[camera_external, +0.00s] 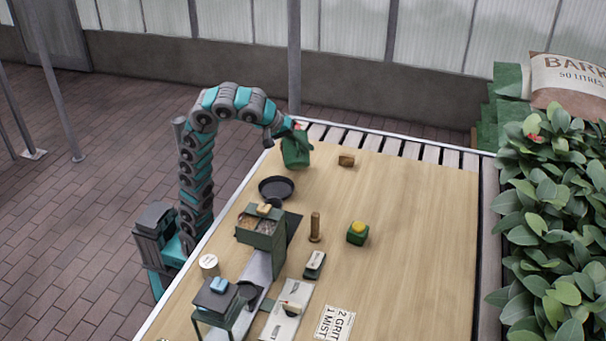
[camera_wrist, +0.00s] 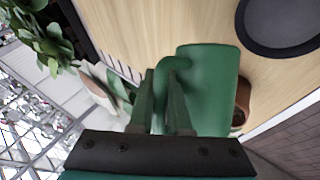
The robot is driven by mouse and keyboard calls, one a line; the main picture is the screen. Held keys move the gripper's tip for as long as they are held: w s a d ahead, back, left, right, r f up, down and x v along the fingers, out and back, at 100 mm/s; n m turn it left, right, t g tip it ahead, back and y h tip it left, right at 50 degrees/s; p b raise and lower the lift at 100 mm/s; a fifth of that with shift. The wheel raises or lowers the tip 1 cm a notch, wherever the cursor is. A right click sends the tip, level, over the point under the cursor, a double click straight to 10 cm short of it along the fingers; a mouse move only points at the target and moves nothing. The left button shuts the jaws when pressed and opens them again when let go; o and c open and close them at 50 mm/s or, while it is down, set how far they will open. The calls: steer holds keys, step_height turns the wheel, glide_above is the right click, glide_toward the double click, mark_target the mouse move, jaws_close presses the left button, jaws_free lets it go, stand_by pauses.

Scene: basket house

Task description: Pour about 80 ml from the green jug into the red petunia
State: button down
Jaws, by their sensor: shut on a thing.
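The green jug (camera_external: 296,152) is at the far left end of the table, close to upright. My gripper (camera_external: 287,131) is shut on its handle. In the wrist view the jug (camera_wrist: 212,85) fills the middle, with its handle between the fingers (camera_wrist: 162,80). I cannot tell whether its base touches the table. A small red patch (camera_external: 298,125) shows just above the jug, and a terracotta-brown pot (camera_wrist: 243,103) shows partly behind it in the wrist view. The jug hides most of that; I cannot tell whether it is the red petunia. The water inside the jug is not visible.
A black round dish (camera_external: 276,188) lies nearer along the table's left side. A small wooden block (camera_external: 346,160) stands right of the jug. A green box with a yellow button (camera_external: 358,232) and a hopper stand (camera_external: 262,232) are nearer. Leafy plants (camera_external: 550,200) line the right edge.

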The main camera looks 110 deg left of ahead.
steer(key=shift+s+a+r+n+t+h, duration=0.2)
steer(key=shift+a+r+n+t+h, duration=0.15)
steer(key=shift+r+h, duration=0.3)
stand_by(1.4)
steer(key=w+d+f+m+g+y+b, duration=0.1)
steer(key=w+d+f+m+g+y, duration=0.1)
steer(key=f+y, duration=0.3)
steer(key=shift+d+f+m, duration=0.35)
steer(key=shift+d+f, duration=0.55)
steer(key=shift+f, duration=0.05)
stand_by(0.8)
